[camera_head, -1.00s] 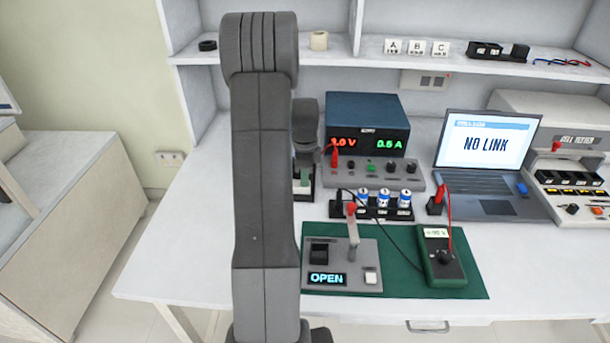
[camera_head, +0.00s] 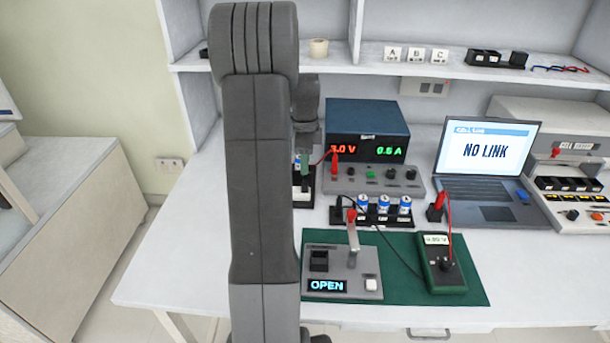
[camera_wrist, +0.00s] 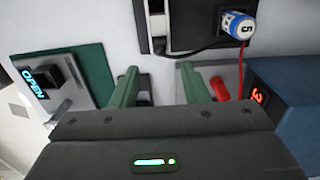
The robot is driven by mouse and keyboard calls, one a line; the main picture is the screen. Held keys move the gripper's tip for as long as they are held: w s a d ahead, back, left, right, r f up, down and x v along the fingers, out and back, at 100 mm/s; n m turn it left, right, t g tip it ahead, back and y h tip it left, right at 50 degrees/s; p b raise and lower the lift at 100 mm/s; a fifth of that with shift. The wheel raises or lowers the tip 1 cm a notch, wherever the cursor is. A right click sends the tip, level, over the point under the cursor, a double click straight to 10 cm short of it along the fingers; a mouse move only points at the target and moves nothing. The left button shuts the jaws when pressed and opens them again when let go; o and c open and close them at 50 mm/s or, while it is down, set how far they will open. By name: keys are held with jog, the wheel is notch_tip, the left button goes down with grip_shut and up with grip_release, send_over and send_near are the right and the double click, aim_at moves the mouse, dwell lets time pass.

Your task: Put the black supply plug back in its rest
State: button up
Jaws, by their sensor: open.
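My gripper (camera_wrist: 164,88) is open, its two green fingers apart, with no plug visible between them. In the head view it hangs (camera_head: 304,162) left of the power supply, partly behind my arm. A dark cradle (camera_wrist: 205,17) with a blue-and-white cell marked 5 (camera_wrist: 237,25) lies beyond the fingers. A black lead (camera_wrist: 185,51) runs along its edge to a small black piece (camera_wrist: 160,44), perhaps the black supply plug; I cannot tell whether it is seated. A red plug (camera_head: 335,160) stands at the supply's front panel, its red lead running left.
The blue power supply (camera_head: 366,128) stands close right of my gripper. A black rack (camera_head: 370,216) with several cells is in front of it. The switch box (camera_head: 341,271) reads OPEN on the green mat, beside the meter (camera_head: 441,262). A laptop (camera_head: 487,160) stands further right.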

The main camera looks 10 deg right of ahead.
aim_at(305, 183)
notch_tip(305, 183, up, 5)
jog(key=shift+r, duration=0.1)
dwell(0.4)
notch_tip(305, 183, down, 13)
jog(key=shift+f, duration=0.1)
jog(key=shift+r, duration=0.2)
dwell(0.4)
jog(key=shift+f, duration=0.1)
